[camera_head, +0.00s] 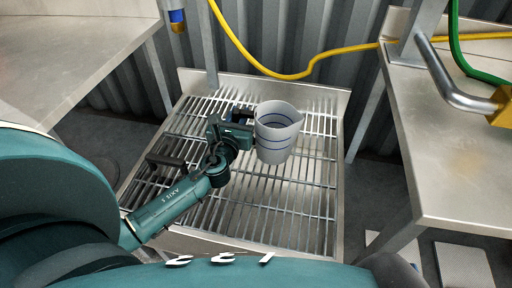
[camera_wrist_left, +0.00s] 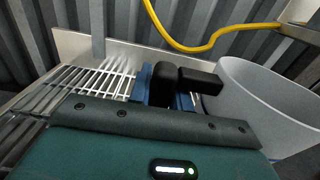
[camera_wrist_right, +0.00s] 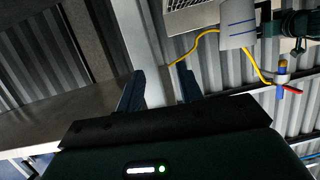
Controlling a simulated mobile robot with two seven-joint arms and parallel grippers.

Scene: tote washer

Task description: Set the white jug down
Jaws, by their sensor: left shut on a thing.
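The white jug (camera_head: 278,135), with blue bands round it, is over the slatted metal grate (camera_head: 300,215) in the head view. It looks upright; I cannot tell whether its base touches the slats. My left gripper (camera_head: 241,117) is on the jug's left side, shut on its black handle. In the left wrist view the jug (camera_wrist_left: 265,105) is at the right and its handle (camera_wrist_left: 203,80) reaches between the blue fingers. In the right wrist view the jug (camera_wrist_right: 238,25) shows at the top. My right gripper (camera_wrist_right: 160,90) is open there, well away from the jug.
A steel table (camera_head: 455,150) stands right of the grate and another (camera_head: 70,50) at the upper left. A yellow hose (camera_head: 290,76) hangs along the corrugated wall behind. A bent steel pipe (camera_head: 450,85) is over the right table. The grate's front and right slats are bare.

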